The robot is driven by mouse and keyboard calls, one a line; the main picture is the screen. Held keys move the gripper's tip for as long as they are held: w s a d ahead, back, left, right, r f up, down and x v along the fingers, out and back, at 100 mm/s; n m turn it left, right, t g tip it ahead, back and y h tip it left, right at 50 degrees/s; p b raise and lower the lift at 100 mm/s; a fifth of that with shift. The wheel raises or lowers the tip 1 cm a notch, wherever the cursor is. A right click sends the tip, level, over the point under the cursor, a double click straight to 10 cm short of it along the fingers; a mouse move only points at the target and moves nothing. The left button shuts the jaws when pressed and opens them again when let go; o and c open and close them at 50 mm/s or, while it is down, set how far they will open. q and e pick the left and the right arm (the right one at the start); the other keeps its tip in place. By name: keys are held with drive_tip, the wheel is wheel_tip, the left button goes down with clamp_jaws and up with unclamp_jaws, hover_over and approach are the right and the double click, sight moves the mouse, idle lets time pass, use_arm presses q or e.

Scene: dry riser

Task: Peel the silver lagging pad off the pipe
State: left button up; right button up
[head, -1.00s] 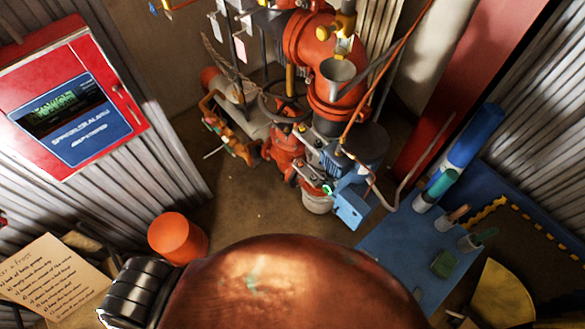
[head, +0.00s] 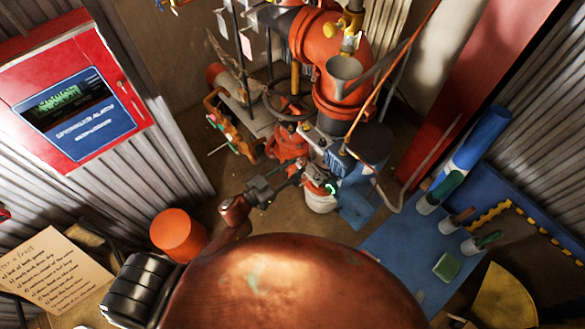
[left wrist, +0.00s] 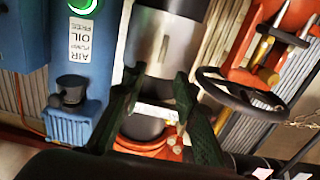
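The silver lagging pad (left wrist: 163,38) shows in the left wrist view as a smooth grey sleeve around an upright pipe, with a darker stretch below it. In the head view I cannot pick the pad out clearly. My left gripper (head: 297,174) reaches in from the lower left toward the foot of the red pipework. In the left wrist view its dark green fingers (left wrist: 160,82) are apart, one on each side of the pipe, tips near the pad's lower edge. I cannot tell whether they touch it. My right gripper is in neither view.
A blue unit with a green-lit button (left wrist: 80,6) stands close left of the pipe, and a black handwheel (left wrist: 240,88) is at right. Red pipework (head: 345,85) rises above. An orange bucket (head: 178,234) and blue bench (head: 400,250) flank me.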

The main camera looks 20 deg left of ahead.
sight(312, 155)
use_arm(q)
drive_tip(key=x, duration=0.6)
drive_tip(key=shift+w+d, duration=0.4)
drive_tip(key=shift+w, duration=0.2)
drive_tip(key=shift+c, duration=0.3)
clamp_jaws()
drive_tip(key=c, duration=0.6)
unclamp_jaws()
clamp_jaws()
